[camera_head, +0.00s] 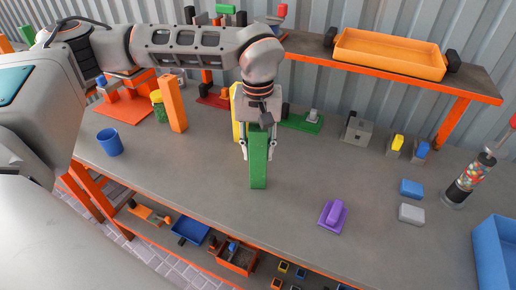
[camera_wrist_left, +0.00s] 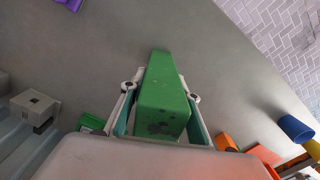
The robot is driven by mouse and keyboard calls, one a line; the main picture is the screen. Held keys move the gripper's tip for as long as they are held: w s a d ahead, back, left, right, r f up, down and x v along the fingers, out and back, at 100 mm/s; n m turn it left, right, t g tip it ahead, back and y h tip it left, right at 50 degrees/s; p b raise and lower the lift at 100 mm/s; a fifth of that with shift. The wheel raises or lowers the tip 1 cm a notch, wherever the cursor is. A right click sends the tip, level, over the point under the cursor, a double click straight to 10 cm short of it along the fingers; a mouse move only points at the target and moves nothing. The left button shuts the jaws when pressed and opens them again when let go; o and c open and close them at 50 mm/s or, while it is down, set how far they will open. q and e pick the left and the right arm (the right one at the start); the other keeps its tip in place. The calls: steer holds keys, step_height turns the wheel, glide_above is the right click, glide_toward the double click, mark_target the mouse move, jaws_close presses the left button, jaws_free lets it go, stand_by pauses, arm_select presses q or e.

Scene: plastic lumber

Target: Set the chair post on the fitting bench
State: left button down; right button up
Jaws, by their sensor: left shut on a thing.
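A green post (camera_head: 258,165), the likely chair post, stands upright between the fingers of my left gripper (camera_head: 258,152). The left gripper is shut on it from above. In the left wrist view the green post (camera_wrist_left: 163,105) runs away from the palm between both fingertips (camera_wrist_left: 160,88), with dark specks on its near end. Its lower end is over or on the grey bench top (camera_head: 290,205); I cannot tell if it touches. My right gripper is not in view.
An orange post (camera_head: 172,103) and a blue cup (camera_head: 109,142) stand to the left. A yellow post (camera_head: 237,112) is partly hidden behind the gripper. A purple piece (camera_head: 333,215) lies front right. An orange tray (camera_head: 389,54) sits on the raised shelf. Bench space around the green post is clear.

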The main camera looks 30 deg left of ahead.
arm_select(q)
steer(key=c, duration=1.6)
jaws_free()
steer(key=shift+f, duration=0.1)
steer(key=shift+o, duration=0.5)
step_height(320, 180, up, 12)
steer(key=shift+r, duration=0.15)
